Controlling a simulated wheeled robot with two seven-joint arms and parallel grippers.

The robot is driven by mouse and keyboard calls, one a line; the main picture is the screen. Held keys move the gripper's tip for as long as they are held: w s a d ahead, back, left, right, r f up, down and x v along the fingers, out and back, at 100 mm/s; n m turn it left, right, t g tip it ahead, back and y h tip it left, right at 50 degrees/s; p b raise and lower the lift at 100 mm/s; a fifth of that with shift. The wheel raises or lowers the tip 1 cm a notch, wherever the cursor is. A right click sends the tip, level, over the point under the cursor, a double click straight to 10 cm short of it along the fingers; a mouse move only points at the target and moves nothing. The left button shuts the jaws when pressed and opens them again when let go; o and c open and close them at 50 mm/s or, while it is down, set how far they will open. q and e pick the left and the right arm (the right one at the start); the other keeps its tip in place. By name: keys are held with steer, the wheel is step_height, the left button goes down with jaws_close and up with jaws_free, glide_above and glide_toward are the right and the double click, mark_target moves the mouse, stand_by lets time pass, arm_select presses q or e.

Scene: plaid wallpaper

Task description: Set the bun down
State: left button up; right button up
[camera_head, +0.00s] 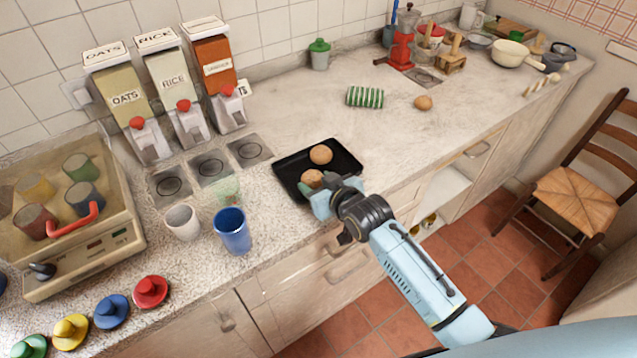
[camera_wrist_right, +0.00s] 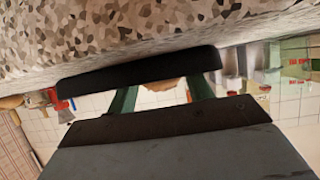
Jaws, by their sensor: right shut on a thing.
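A black tray (camera_head: 345,158) lies on the counter. One brown bun (camera_head: 320,154) rests on its far part. A second bun (camera_head: 312,178) is at the tray's near left part, between the fingers of my right gripper (camera_head: 314,184), which is shut on it. In the right wrist view, which is upside down, a sliver of this bun (camera_wrist_right: 160,84) shows between the green fingers (camera_wrist_right: 162,92), behind a dark bar that looks like the tray's edge (camera_wrist_right: 140,70). I cannot tell whether the held bun touches the tray floor. My left gripper is not in view.
A third bun (camera_head: 423,103) lies on the counter by a green striped roll (camera_head: 365,97). A blue cup (camera_head: 232,231) and a white cup (camera_head: 183,222) stand left of the tray. Dispensers (camera_head: 170,90) stand behind.

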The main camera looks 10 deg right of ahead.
steer(key=shift+s+f, duration=0.25)
steer(key=shift+f, duration=0.45)
steer(key=o, duration=1)
steer(key=shift+f, duration=0.1)
steer(key=shift+c, duration=0.2)
steer(key=shift+d+r, duration=0.1)
steer(key=shift+r, duration=0.2)
steer(key=r+p+v, duration=0.1)
steer(key=v, duration=1.1)
steer(key=shift+w+p, duration=0.2)
steer(key=shift+p, duration=0.15)
steer(key=shift+r, duration=0.15)
